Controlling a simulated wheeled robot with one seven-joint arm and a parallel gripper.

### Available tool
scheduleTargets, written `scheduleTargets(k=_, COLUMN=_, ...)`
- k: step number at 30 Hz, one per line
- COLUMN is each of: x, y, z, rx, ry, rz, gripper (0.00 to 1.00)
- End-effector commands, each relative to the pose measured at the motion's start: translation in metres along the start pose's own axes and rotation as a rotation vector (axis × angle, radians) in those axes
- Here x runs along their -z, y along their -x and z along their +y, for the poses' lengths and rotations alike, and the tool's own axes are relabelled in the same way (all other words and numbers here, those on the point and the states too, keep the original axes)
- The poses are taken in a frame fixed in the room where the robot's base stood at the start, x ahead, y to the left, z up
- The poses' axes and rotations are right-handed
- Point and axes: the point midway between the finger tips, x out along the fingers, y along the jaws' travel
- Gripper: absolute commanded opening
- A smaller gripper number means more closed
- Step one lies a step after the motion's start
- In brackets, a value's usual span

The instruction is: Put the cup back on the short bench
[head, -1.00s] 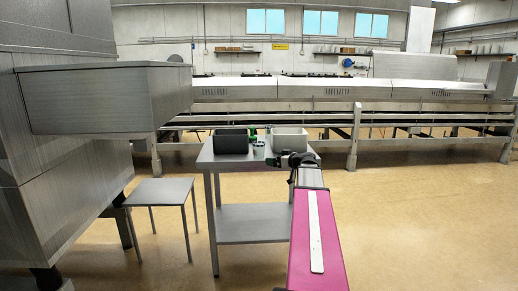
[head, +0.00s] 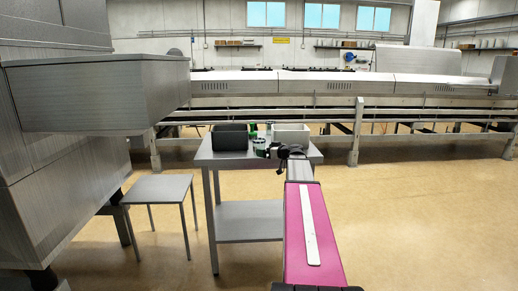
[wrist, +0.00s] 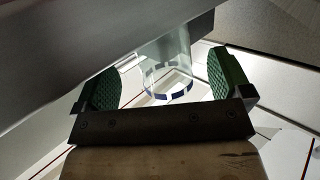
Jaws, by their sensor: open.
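The cup (head: 259,144) stands on the taller grey table, between the two bins. In the wrist view it is a clear, see-through cup (wrist: 167,65) with a dark blue dashed band, lying between the green finger pads of my gripper (wrist: 166,84). Gaps show between the cup and both pads. My gripper (head: 276,151) is open, close to the cup's right side in the head view. The short bench (head: 158,188), a low grey stool-like stand, is at the left with its top bare.
The taller table (head: 215,158) carries a dark bin (head: 230,138) and a light grey bin (head: 291,134), close to the cup. Something green shows behind the cup. A large metal housing (head: 95,95) overhangs near the short bench. Floor at the right is clear.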

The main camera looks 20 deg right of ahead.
Motion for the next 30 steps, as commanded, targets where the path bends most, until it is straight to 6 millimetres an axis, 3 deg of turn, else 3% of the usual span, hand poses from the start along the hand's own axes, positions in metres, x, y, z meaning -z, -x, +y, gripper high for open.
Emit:
scheduleTargets(k=7, x=0.003, y=-0.036, z=-0.001, rx=0.001, ry=0.0, rz=0.0, gripper=0.97)
scheduleTargets(k=15, x=0.003, y=-0.04, z=-0.002, rx=0.001, ry=0.0, rz=0.0, gripper=0.97)
scheduleTargets(k=16, x=0.003, y=-0.04, z=-0.002, rx=0.001, ry=0.0, rz=0.0, gripper=0.9)
scheduleTargets(k=20, x=0.003, y=-0.04, z=-0.002, rx=0.001, ry=0.0, rz=0.0, gripper=0.48)
scheduleTargets(k=21, x=0.003, y=-0.04, z=-0.002, rx=0.001, ry=0.0, rz=0.0, gripper=0.43)
scheduleTargets(k=30, x=0.004, y=-0.04, z=-0.002, rx=0.001, ry=0.0, rz=0.0, gripper=0.39)
